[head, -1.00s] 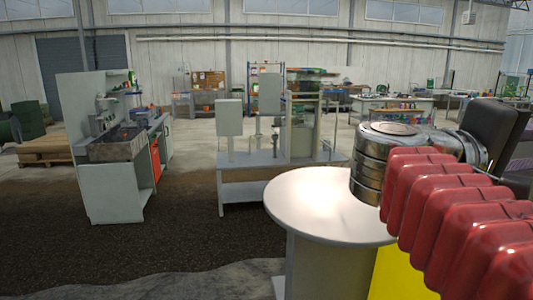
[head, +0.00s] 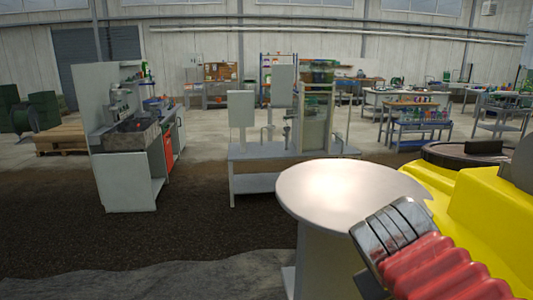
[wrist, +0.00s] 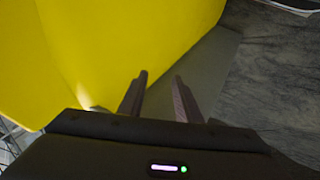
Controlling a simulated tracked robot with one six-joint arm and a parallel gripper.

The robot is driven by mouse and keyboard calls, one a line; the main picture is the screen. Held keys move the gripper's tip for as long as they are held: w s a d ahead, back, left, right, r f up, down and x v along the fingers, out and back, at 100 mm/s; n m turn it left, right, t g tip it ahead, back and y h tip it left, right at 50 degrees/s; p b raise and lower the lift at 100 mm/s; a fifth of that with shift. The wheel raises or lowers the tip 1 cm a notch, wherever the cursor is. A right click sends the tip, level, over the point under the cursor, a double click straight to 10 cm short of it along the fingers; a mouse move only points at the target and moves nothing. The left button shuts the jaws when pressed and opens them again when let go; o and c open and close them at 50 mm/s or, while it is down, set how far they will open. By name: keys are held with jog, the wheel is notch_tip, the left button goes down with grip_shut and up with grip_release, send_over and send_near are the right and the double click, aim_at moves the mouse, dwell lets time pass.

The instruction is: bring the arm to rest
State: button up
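My gripper (wrist: 160,95) shows in the wrist view with its two dark fingers apart and nothing between them. Beyond the fingers is a yellow surface (wrist: 120,50) with a grey strip beside it, which seem to be my own body and are close to the fingers; I cannot tell the exact gap. In the head view my arm, with a red ribbed sleeve and a metal ringed part, fills the lower right. The gripper itself does not show in the head view.
A round pale table (head: 345,195) stands close in front, beside my arm. Behind it is a grey bench (head: 258,184) with boxes on posts. A sink unit (head: 127,170) stands to the left. Dark soil ground (head: 190,240) between them is clear.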

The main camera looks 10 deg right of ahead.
jog(key=s+a+f+y, duration=0.1)
jog(key=a+f+y, duration=0.2)
jog(key=a, duration=0.4)
jog(key=s+a+f+m+t+y, duration=0.1)
jog(key=a+f+y, duration=0.2)
jog(key=a+f, duration=0.2)
jog(key=shift+s+a, duration=0.3)
jog(key=shift+a, duration=0.7)
jog(key=shift+s, duration=0.1)
